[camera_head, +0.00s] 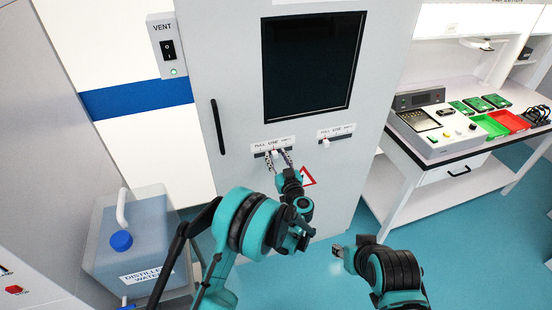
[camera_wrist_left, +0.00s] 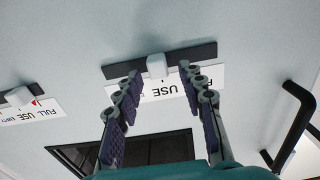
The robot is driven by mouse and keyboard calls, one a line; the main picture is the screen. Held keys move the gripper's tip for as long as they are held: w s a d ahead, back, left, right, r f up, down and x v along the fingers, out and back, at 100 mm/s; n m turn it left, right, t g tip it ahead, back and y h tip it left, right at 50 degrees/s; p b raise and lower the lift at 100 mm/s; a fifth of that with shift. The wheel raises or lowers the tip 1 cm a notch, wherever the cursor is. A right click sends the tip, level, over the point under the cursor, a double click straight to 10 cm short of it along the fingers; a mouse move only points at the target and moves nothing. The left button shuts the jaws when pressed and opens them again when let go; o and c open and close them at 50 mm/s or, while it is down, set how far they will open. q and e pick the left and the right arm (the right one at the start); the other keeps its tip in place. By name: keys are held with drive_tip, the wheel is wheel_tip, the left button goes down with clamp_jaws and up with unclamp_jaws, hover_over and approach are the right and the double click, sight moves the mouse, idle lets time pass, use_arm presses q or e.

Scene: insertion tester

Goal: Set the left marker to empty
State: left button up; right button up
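The left marker is a white slider knob (camera_wrist_left: 157,66) on a dark track with a FULL–USE–EMPTY label, mounted on a grey cabinet front (camera_head: 200,60). In the left wrist view, which sees the panel upside down, the knob stands by the word USE. In the head view this marker (camera_head: 273,153) is partly covered by my left gripper (camera_head: 277,157). That gripper (camera_wrist_left: 160,75) is open, one finger on each side of the knob, with gaps visible. A finger hides the EMPTY end of the label. My right gripper (camera_head: 337,248) hangs low, away from the panel; its fingers are unclear.
A second marker (camera_head: 325,142) sits to the right on the same panel. A black handle (camera_head: 217,127) is left of the sliders, a dark window (camera_head: 312,65) above. A water canister (camera_head: 130,245) stands at lower left, and a workbench (camera_head: 455,150) at right.

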sight(287, 147)
use_arm(q)
drive_tip(key=shift+w+a, duration=0.1)
drive_tip(key=shift+w, duration=0.2)
clamp_jaws()
drive_tip(key=shift+w+d+b, duration=0.15)
drive_tip(key=shift+w+d, duration=0.15)
drive_tip(key=shift+d, duration=0.55)
drive_tip(key=shift+w+d+b, duration=0.1)
drive_tip(key=shift+w+d, duration=0.15)
drive_tip(key=shift+d, duration=0.65)
drive_tip(key=shift+w+d+b, duration=0.15)
drive_tip(key=shift+w+d, duration=0.15)
drive_tip(key=shift+d, duration=0.55)
unclamp_jaws()
drive_tip(key=shift+d, duration=0.1)
